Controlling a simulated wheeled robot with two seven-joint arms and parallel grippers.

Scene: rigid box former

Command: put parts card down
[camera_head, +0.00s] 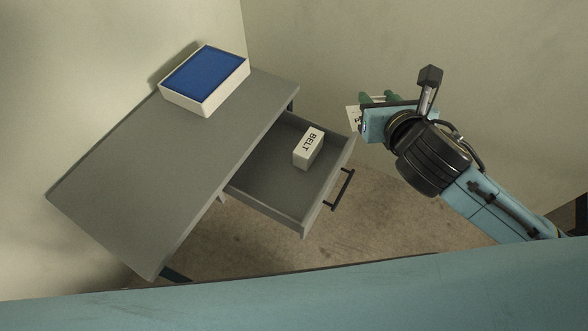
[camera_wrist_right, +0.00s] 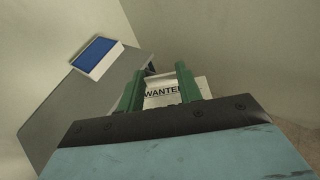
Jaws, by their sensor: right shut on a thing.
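A white parts card (camera_wrist_right: 163,95) with the printed word "WANTED" is between the green fingers of my right gripper (camera_wrist_right: 158,85) in the right wrist view. In the head view the card (camera_head: 353,117) shows as a small white piece beside the right gripper (camera_head: 366,100). The gripper is shut on the card and holds it in the air, to the right of the open drawer. Part of the card is hidden behind the gripper. My left gripper is not in view.
A grey desk (camera_head: 150,165) has its drawer (camera_head: 262,185) pulled open, with a black handle (camera_head: 342,190). A white box marked "BELT" (camera_head: 308,149) lies in the drawer. A white box with a blue top (camera_head: 205,80) sits at the desk's back. Much of the desktop is clear.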

